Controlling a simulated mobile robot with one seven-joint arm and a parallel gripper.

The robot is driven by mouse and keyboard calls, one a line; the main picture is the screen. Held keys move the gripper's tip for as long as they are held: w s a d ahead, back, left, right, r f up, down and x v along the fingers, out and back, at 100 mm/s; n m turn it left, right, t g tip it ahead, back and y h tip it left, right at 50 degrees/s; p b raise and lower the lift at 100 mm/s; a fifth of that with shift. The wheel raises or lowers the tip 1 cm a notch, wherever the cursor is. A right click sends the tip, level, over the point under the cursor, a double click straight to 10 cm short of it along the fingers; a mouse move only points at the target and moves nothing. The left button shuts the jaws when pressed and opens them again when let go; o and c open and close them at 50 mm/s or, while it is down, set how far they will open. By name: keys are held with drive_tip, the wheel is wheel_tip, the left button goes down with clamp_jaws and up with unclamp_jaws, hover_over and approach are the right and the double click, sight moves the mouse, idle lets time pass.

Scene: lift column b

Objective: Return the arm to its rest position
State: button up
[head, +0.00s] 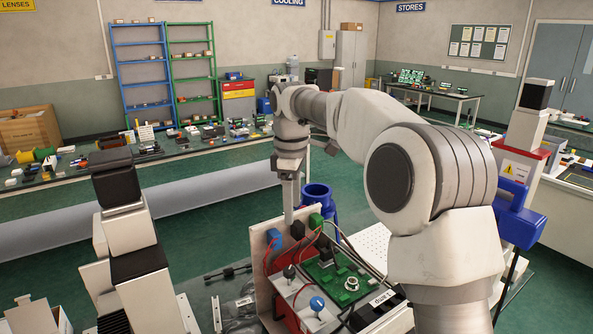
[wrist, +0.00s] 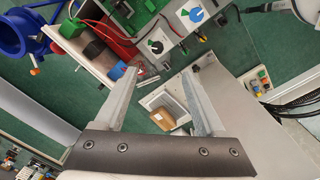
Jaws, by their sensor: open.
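My arm (head: 415,170) reaches from the lower right across the head view, bends at a large round joint, and runs left and away.
A long cluttered bench (head: 200,150) lies beyond. A pale box (wrist: 168,103) with a brown item shows below the fingers.

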drive_tip(key=s+d+r+m+t, duration=0.1)
drive_tip(key=s+d+r+m, duration=0.3)
drive_tip(key=s, duration=0.4)
drive_tip(key=s+d+r+m+t, duration=0.2)
drive_tip(key=s+d+m, duration=0.1)
drive_tip(key=s+d, duration=0.3)
drive_tip(key=s+d+f+m, duration=0.2)
drive_tip(key=s+m, duration=0.1)
drive_tip(key=s, duration=0.2)
drive_tip(key=s+d+f+m+t, duration=0.1)
drive_tip(key=s+d+f+m, duration=0.1)
drive_tip(key=s, duration=0.4)
drive_tip(key=s+d+f+m+t, duration=0.1)
drive_tip(key=s+d+f+m, duration=0.1)
drive_tip(key=s, duration=0.4)
drive_tip(key=shift+s+f+m, duration=0.25)
drive_tip(key=shift+f+m, duration=0.1)
drive_tip(key=shift+m, duration=0.45)
